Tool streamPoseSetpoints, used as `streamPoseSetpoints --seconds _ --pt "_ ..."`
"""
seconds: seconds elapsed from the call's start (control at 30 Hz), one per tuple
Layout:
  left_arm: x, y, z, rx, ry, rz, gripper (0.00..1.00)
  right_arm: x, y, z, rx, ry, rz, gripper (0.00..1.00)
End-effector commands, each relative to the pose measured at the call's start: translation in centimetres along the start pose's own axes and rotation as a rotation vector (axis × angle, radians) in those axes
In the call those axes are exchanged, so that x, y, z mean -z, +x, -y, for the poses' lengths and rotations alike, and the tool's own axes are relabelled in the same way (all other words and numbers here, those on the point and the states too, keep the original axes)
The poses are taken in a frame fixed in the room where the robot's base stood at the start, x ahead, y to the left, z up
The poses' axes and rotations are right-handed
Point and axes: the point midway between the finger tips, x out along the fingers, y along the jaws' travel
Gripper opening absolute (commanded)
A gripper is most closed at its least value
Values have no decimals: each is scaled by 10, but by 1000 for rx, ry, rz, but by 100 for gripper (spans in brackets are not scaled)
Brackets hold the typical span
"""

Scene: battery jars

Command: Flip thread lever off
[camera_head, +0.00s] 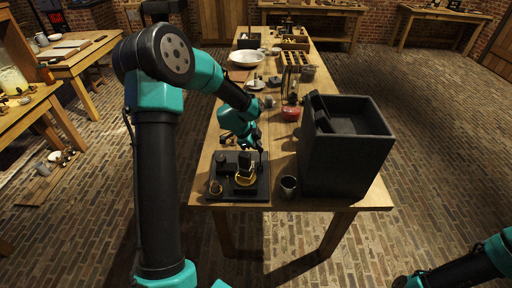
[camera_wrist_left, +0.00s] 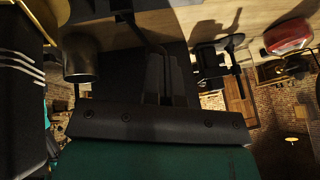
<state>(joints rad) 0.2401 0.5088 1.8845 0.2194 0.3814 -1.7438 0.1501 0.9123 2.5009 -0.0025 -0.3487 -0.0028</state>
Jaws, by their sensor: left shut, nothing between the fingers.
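A dark flat base (camera_head: 232,193) lies at the near left of the long table. It carries small dark blocks and brass-coloured rings (camera_head: 245,178). I cannot single out the thread lever among these small parts. My left gripper (camera_head: 260,151) points down over the far right part of this base, shut and empty. I cannot tell whether its tips touch anything. In the left wrist view its dark fingers (camera_wrist_left: 158,75) show close together. The end of my right arm shows at the bottom right of the head view, and its fingers cannot be made out.
A metal cup (camera_head: 289,186) stands just right of the base; it also shows in the left wrist view (camera_wrist_left: 80,60). A large black box (camera_head: 345,160) fills the table's near right. A red-bodied lamp (camera_head: 291,113), a white bowl (camera_head: 248,58) and a wooden rack (camera_head: 297,62) stand farther back.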

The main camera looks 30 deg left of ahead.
Motion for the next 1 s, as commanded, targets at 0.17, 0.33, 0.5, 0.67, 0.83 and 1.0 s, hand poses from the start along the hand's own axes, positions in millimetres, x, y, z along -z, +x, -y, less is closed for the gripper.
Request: streamPoseSetpoints --seconds 0.17,0.33,0.5,0.67,0.83,1.0 --pt "0 0 0 0 0 0 0 0 0 0 0 0 0 0" --pt "0 0 -1 0 0 0 0 0 0 0 0 0 0 0" --pt "2 -2 -6 0 0 0 0 0 0 0 0 0 0 0" --pt "4 -3 -12 0 0 0 0 0 0 0 0 0 0 0" --pt "4 -4 -16 0 0 0 0 0 0 0 0 0 0 0" --pt "4 -4 -16 0 0 0 0 0 0 0 0 0 0 0"
